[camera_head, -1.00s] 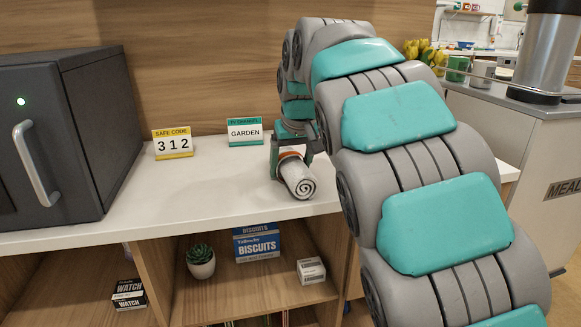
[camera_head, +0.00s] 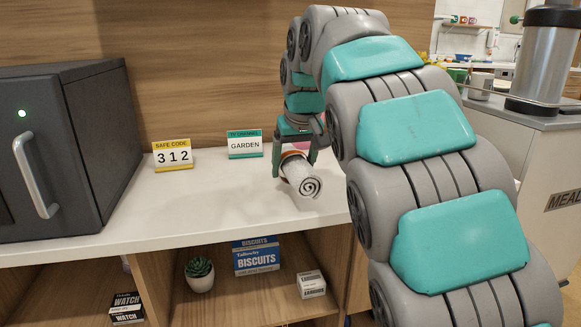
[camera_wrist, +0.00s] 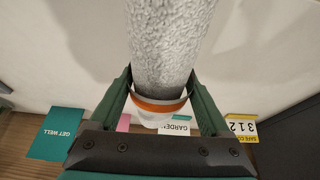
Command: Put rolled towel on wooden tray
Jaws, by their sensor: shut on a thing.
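The rolled towel (camera_head: 299,175) is white-grey with a spiral end and an orange-and-white band. My gripper (camera_head: 296,158) is shut on it, with a finger on each side, above the white counter. In the wrist view the towel (camera_wrist: 168,45) runs up out of the picture from between the gripper's fingers (camera_wrist: 160,100), and its banded part sits near the palm. I see no wooden tray in either view. My arm hides the right part of the counter.
On the counter (camera_head: 225,200) stand a dark safe (camera_head: 90,140), a "312" card (camera_head: 173,155) and a "GARDEN" card (camera_head: 245,144). A green "GET WELL" card (camera_wrist: 58,133) shows in the wrist view. Below, a shelf holds a plant (camera_head: 199,273) and boxes (camera_head: 256,256). Mid-counter is clear.

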